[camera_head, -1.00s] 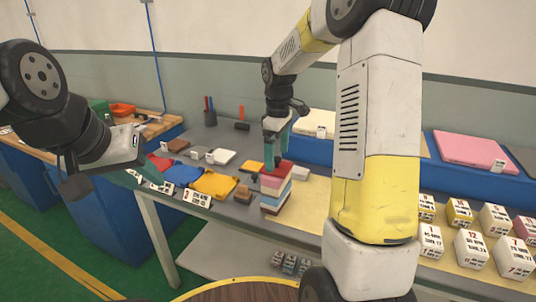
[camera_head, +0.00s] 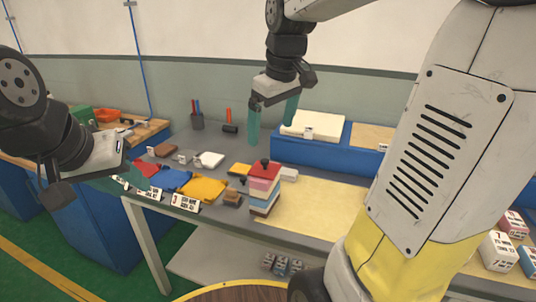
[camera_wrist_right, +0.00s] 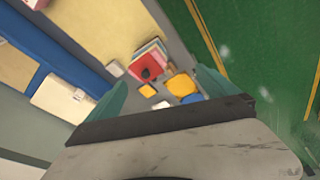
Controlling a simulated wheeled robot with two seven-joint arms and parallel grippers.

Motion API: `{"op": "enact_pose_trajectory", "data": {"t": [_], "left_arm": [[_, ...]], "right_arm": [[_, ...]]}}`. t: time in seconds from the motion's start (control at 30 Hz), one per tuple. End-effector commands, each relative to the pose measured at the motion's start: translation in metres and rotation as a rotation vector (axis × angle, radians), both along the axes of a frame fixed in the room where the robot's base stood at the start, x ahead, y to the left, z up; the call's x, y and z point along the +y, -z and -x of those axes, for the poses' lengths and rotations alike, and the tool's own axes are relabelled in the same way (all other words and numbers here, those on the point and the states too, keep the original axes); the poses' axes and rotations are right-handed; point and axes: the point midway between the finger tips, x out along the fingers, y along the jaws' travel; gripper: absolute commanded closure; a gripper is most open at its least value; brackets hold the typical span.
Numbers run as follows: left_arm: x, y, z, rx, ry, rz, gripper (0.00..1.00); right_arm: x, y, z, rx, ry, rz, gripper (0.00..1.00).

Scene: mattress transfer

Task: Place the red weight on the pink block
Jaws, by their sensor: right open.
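The red weight (camera_head: 270,173), with a black knob on top, sits on the pink block (camera_head: 261,184) at the top of a stack of coloured blocks on the grey table. The weight and its knob also show in the right wrist view (camera_wrist_right: 149,64). My right gripper (camera_head: 272,132) is open and empty, above the stack and clear of the weight. Its two teal fingers stand wide apart in the right wrist view (camera_wrist_right: 160,92). My left gripper (camera_head: 138,177) hangs at the left; its jaw opening is not clear to see.
Yellow (camera_head: 205,188), blue (camera_head: 172,179) and red cloth-like pieces lie left of the stack with number cards. A yellow mat (camera_head: 320,208) right of the stack is mostly bare. A blue ledge (camera_head: 313,157) carries a cream pad (camera_head: 315,125). Numbered blocks stand far right.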

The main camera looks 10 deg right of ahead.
Motion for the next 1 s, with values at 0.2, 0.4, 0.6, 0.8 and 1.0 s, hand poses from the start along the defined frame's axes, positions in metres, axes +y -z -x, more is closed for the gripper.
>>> {"op": "enact_pose_trajectory", "data": {"t": [0.2, 0.4, 0.6, 0.8, 1.0], "left_arm": [[0.0, 0.0, 0.0, 0.0, 0.0, 0.0, 0.64], [0.0, 0.0, 0.0, 0.0, 0.0, 0.0, 0.64], [0.0, 0.0, 0.0, 0.0, 0.0, 0.0, 0.64], [0.0, 0.0, 0.0, 0.0, 0.0, 0.0, 0.64], [0.0, 0.0, 0.0, 0.0, 0.0, 0.0, 0.64]], "right_arm": [[0.006, 0.004, 0.082, -0.146, 0.272, -0.167, 0.02], [0.011, 0.02, 0.12, -0.209, 0.427, -0.289, 0.02], [0.013, 0.025, 0.129, -0.222, 0.467, -0.323, 0.02], [0.013, 0.025, 0.128, -0.222, 0.465, -0.321, 0.02], [0.013, 0.025, 0.128, -0.221, 0.466, -0.32, 0.02]]}}
